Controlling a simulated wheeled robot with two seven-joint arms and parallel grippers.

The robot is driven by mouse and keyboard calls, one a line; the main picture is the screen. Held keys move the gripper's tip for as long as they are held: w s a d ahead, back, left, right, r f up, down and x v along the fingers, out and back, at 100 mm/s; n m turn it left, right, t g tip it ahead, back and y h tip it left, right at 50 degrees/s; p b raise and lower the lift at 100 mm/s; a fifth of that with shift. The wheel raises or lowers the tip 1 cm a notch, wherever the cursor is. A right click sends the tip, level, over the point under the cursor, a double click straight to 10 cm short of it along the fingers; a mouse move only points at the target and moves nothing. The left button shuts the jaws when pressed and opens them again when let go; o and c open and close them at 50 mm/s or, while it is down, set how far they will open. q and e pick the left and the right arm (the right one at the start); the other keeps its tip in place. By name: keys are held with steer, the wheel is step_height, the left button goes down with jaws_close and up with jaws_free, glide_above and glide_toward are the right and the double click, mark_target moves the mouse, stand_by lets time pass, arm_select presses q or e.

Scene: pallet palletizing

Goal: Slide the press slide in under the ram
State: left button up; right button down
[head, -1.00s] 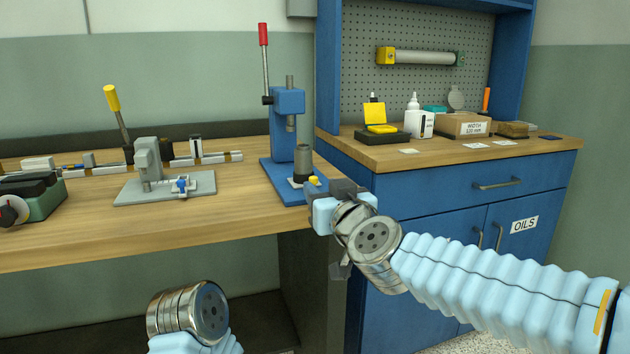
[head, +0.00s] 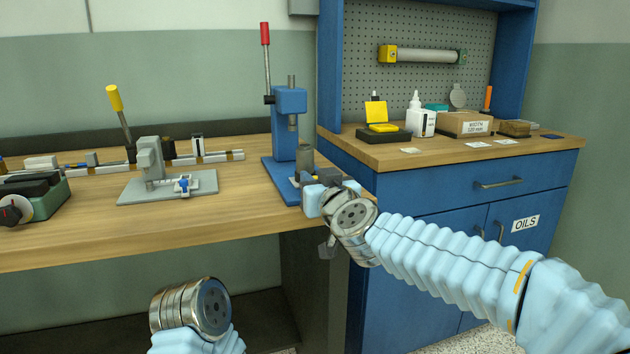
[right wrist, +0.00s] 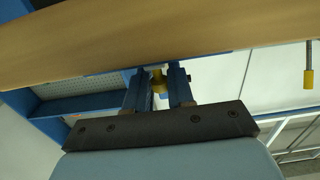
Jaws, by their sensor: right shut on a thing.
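The blue press (head: 289,103) stands at the right end of the wooden bench, with a red-tipped lever raised. Its ram (head: 292,122) hangs above and slightly left of a dark grey cylindrical part (head: 305,158), which stands low at the front of the press. My right gripper (head: 308,184) is at the front of the press base and covers most of the slide. In the right wrist view, its two fingers are closed around a yellow knob (right wrist: 158,80), which appears to be the slide's handle. My left arm's end shows at the bottom, but its gripper is out of view.
A small grey fixture (head: 150,165) with a yellow-tipped lever stands left of the press. A green box (head: 40,200) is at the far left. The blue cabinet (head: 450,180) adjoins the bench on the right, close to my right arm.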

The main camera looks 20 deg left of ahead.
steer(key=shift+w+a+r, duration=0.1)
steer(key=shift+w, duration=0.05)
steer(key=shift+p+x, duration=1.05)
steer(key=shift+x, duration=0.1)
steer(key=shift+w+a, duration=0.2)
steer(key=shift+w, duration=0.1)
steer(key=c, duration=1.1)
jaws_free()
